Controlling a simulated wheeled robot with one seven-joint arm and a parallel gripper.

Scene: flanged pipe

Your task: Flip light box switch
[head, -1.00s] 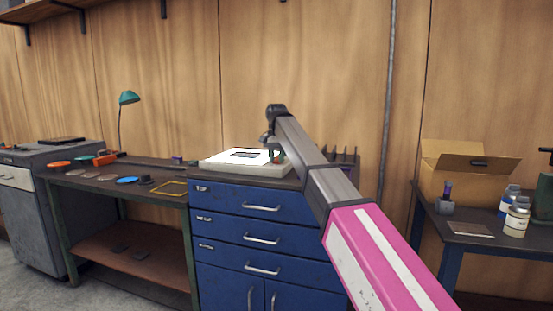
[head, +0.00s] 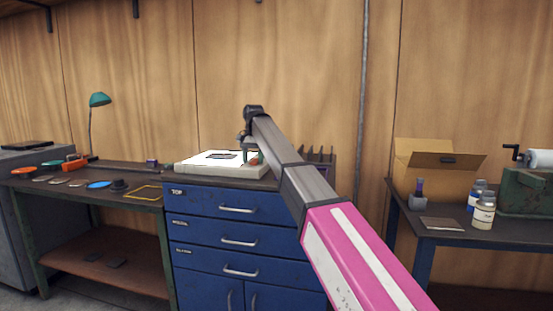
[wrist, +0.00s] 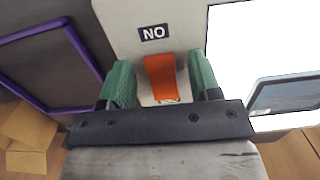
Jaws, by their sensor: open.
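The light box (head: 190,167), a pale flat box with a bright white top, sits on the blue cabinet. Its lit panel (wrist: 235,50) fills the right of the wrist view. The orange switch (wrist: 162,80) is on the box's pale border, beside a dark label (wrist: 154,33) reading "NO". My gripper (wrist: 161,84) is open, with one green finger on each side of the switch. I cannot tell whether either finger touches it. In the head view my gripper (head: 251,158) is at the box's right end, and the switch is mostly hidden behind it.
The blue cabinet (head: 215,225) stands against the wood wall. A dark rack (head: 318,158) is right of the light box. A workbench (head: 105,180) with small parts and a green lamp (head: 99,100) is at left. A side table with a cardboard box (head: 412,180) and bottles is at right.

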